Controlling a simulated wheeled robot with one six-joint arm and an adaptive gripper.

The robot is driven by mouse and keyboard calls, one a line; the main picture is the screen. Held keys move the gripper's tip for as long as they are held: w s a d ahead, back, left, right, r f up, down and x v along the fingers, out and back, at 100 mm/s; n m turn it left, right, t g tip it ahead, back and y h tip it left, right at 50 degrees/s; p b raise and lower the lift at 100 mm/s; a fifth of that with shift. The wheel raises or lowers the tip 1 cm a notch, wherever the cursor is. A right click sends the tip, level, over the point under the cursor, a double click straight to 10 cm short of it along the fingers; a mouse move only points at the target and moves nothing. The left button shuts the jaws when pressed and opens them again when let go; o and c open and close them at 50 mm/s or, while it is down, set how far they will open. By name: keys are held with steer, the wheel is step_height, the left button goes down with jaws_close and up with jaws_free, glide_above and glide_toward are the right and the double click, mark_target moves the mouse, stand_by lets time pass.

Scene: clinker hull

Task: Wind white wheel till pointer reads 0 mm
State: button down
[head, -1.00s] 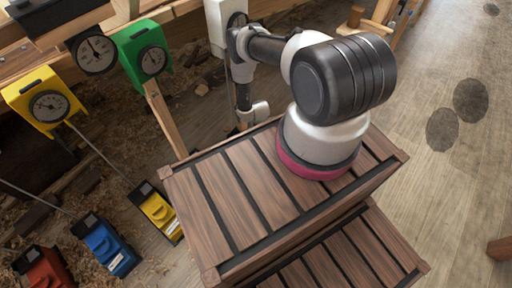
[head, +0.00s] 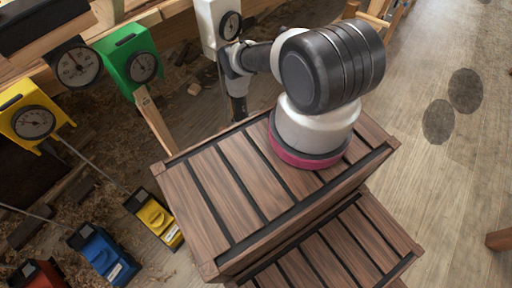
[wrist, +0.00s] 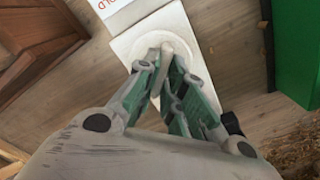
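The white gauge box (head: 208,22) stands at the top centre of the head view with a round dial (head: 231,25) on its face. The dial is too small there to read its pointer. In the wrist view, the white wheel (wrist: 190,28) is a pale disc on a white body, with a raised white grip part between my fingertips. My gripper (wrist: 163,62) has its green-and-grey fingers drawn together on that part. In the head view the gripper and wheel are hidden behind my arm and the crate edge.
Green (head: 127,52), black (head: 75,64) and yellow (head: 30,115) gauges stand to the left. Yellow (head: 153,218), blue (head: 103,255) and red (head: 37,275) blocks lie on the floor. A slatted wooden top under my arm fills the middle.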

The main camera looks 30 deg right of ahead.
steer(key=shift+m, duration=0.4)
steer(key=c, duration=1.5)
jaws_free()
steer(key=shift+n, duration=0.3)
